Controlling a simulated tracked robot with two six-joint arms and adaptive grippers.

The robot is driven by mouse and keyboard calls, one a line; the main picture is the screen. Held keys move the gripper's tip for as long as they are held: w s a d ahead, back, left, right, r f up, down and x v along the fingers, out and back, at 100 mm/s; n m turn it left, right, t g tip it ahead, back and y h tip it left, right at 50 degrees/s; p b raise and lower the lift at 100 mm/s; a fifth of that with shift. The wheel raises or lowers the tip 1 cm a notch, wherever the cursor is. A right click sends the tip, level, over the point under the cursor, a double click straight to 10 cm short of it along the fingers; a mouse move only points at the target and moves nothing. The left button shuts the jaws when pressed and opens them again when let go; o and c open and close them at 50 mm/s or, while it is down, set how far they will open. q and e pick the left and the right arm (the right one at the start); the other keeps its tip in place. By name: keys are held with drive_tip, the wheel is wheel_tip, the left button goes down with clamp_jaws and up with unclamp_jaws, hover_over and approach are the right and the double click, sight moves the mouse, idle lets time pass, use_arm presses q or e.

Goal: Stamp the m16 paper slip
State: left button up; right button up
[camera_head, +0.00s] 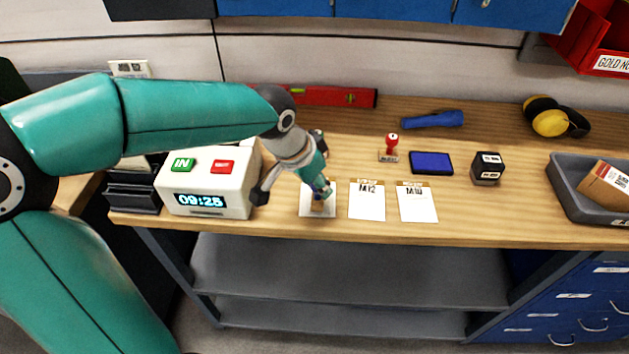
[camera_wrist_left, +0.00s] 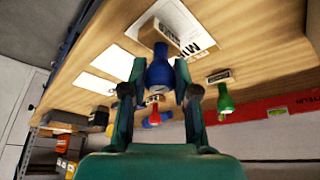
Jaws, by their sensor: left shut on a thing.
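My left gripper (camera_head: 322,188) is shut on a blue-handled stamp (camera_wrist_left: 160,70) with a wooden base. The stamp is over the leftmost white slip (camera_head: 305,208), and its base hides part of that slip. I cannot tell if it touches the paper. In the left wrist view the slip (camera_wrist_left: 197,27) shows large print starting with "M1"; the rest is cut off. To its right in the head view lie the M12 slip (camera_head: 367,203) and the M10 slip (camera_head: 416,204). A blue ink pad (camera_head: 432,163) lies further back. My right gripper is not in view.
A red-handled stamp (camera_head: 391,147) and a black cube (camera_head: 487,168) flank the pad. A green-handled stamp (camera_wrist_left: 224,102) stands near my left gripper. A time clock (camera_head: 207,183) is at left, a grey tray (camera_head: 566,187) at right. The front right bench is clear.

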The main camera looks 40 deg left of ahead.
use_arm(q)
drive_tip(key=shift+f+b, duration=0.4)
drive_tip(key=shift+f, duration=0.05)
idle(1.3)
drive_tip(key=shift+r, duration=0.1)
drive_tip(key=shift+r+p, duration=2.7)
drive_tip(key=shift+r, duration=0.8)
